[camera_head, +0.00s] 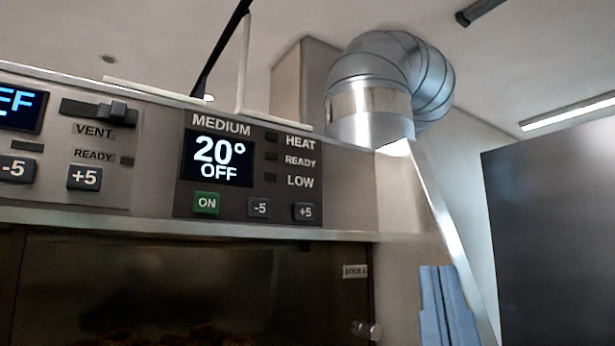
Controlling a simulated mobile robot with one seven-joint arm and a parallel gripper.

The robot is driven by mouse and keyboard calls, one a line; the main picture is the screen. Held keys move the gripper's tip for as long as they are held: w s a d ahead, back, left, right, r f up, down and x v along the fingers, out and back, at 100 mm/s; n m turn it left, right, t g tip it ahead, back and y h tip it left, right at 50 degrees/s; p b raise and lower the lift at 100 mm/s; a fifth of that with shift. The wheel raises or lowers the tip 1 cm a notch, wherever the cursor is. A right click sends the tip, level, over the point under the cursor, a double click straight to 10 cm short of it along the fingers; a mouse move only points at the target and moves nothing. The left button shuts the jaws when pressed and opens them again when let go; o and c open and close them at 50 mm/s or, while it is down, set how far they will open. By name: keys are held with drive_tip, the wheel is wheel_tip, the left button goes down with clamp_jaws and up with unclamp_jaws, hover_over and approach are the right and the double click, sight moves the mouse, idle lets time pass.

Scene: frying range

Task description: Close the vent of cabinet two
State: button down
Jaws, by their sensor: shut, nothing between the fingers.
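A vent slider (97,112) marked VENT is on the left control panel (60,190), at the upper left. I cannot tell from the picture which cabinet number this panel belongs to. The panel's display (20,106) is cut off by the left edge and shows "FF". My gripper is not in view.
A second panel marked MEDIUM (221,126) reads 20° OFF, with a green ON button (206,203). Below is a dark glass front (190,290) with a latch (367,330). A metal duct (370,95) rises behind. A blue cloth-like item (445,305) hangs at right.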

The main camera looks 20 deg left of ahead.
drive_tip(key=w+g+p, duration=0.7)
drive_tip(key=w+p, duration=0.4)
drive_tip(key=p, duration=0.4)
drive_tip(key=w+a+r+m+g+y+p, duration=0.2)
drive_tip(key=w+a+r+y+p, duration=0.1)
drive_tip(key=a+r+y+p, duration=0.15)
drive_tip(key=s+a+r+m+g+y, duration=0.3)
drive_tip(key=s+a+r+g+y, duration=0.7)
drive_tip(key=a+r, duration=0.4)
drive_tip(key=shift+s+r+y, duration=0.3)
drive_tip(key=shift+r+y, duration=0.4)
drive_tip(key=shift+y, duration=0.15)
